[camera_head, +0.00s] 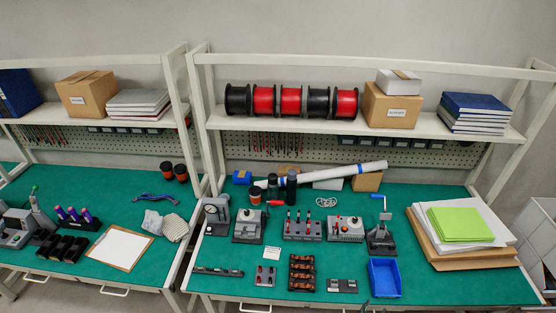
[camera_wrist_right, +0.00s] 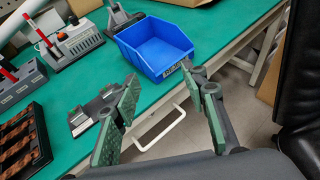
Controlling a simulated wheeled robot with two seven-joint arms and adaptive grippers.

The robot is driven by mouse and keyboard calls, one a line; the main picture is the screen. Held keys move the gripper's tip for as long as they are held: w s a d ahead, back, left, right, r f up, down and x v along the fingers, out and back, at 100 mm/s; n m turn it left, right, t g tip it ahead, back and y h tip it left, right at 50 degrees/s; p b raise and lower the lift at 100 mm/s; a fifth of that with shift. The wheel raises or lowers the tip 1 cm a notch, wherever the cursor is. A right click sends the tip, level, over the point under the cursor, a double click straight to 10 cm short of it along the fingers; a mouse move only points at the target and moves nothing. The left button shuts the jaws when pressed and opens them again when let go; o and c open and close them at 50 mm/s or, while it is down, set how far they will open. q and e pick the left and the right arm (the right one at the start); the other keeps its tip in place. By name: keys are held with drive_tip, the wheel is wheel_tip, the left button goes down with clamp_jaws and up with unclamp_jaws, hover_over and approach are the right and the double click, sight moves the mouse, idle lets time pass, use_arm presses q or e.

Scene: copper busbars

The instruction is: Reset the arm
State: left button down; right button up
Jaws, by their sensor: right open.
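My right gripper (camera_wrist_right: 159,80) is open and empty in the right wrist view, its two green-padded fingers spread apart in front of the table's front edge. In the head view only a small dark tip of it (camera_head: 365,305) shows at the bottom edge, just below the blue bin. My left gripper is in neither view. A black rack with copper-coloured pieces (camera_head: 302,272) lies on the green table; part of it shows in the right wrist view (camera_wrist_right: 16,145).
The blue bin (camera_head: 384,278) stands near the front edge, beyond the fingers in the wrist view (camera_wrist_right: 155,47). A small grey fixture (camera_head: 342,286) lies left of it. Hand presses and tool blocks (camera_head: 302,230) stand behind. Bare green tabletop (camera_head: 455,290) lies at right.

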drive_tip(key=s+a+f+m+g+y+b, duration=0.1)
drive_tip(key=s+f+m+g+y+b, duration=0.2)
drive_tip(key=s+f, duration=0.5)
drive_tip(key=s+a+f+m+b, duration=0.1)
drive_tip(key=s+f+m+b, duration=0.25)
drive_tip(key=f, duration=0.85)
drive_tip(key=s+a+f+m+g+y+b, duration=0.2)
drive_tip(key=s+f+m, duration=0.35)
drive_tip(key=f, duration=0.45)
use_arm(q)
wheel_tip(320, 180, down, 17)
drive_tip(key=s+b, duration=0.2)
drive_tip(key=b, duration=0.6)
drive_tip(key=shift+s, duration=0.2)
use_arm(e)
drive_tip(key=s+a+f+m+g+y, duration=0.1)
drive_tip(key=s+f+m+g, duration=0.1)
drive_tip(key=s+f+m, duration=0.5)
drive_tip(key=s+a+f+m+g+y, duration=0.2)
drive_tip(key=s+f+m, duration=0.6)
drive_tip(key=s+f, duration=0.6)
drive_tip(key=s, duration=0.8)
drive_tip(key=shift+s+f, duration=0.15)
drive_tip(key=shift+f, duration=0.1)
drive_tip(key=shift+c, duration=0.4)
